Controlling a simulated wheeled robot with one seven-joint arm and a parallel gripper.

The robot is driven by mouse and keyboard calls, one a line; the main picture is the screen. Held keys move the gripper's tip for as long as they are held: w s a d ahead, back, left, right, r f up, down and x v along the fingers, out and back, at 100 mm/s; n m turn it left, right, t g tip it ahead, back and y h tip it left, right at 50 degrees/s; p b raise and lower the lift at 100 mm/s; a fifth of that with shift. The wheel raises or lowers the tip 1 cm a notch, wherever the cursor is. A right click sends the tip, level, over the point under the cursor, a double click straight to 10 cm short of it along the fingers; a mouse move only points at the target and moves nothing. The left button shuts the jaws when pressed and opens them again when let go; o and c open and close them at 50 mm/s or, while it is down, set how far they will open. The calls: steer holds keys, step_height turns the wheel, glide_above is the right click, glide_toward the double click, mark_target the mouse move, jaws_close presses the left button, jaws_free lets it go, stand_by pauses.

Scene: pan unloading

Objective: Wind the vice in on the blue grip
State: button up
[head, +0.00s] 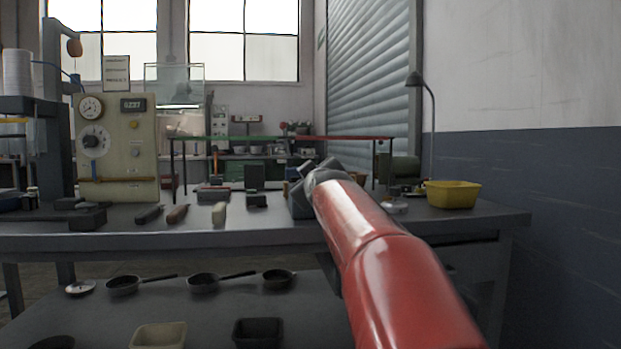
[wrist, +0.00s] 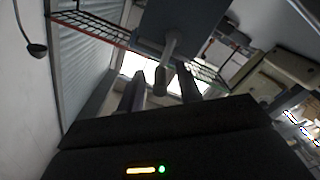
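A blue-grey block that looks like the vice (head: 299,204) stands on the bench, partly hidden behind my red arm. My gripper (head: 318,172) is at the vice's upper right side in the head view. In the wrist view my gripper (wrist: 161,72) has its two dark fingers apart. A grey rod with a thicker end (wrist: 170,48) shows between and beyond them, below a large blue-grey body (wrist: 185,18). I cannot tell whether the fingers touch the rod. I cannot make out the blue grip; the vice jaws are hidden.
On the bench (head: 250,238) lie a dark handle (head: 149,214), a reddish-brown handle (head: 178,213) and a cream block (head: 219,213). A yellow bin (head: 453,194) stands at right, a gauge panel (head: 117,150) at left. Pans (head: 203,283) and trays lie on the lower shelf.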

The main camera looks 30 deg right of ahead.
jaws_close()
steer(key=shift+s+d+m+b, duration=0.1)
steer(key=shift+d+m+b, duration=0.15)
steer(key=shift+m+b, duration=0.3)
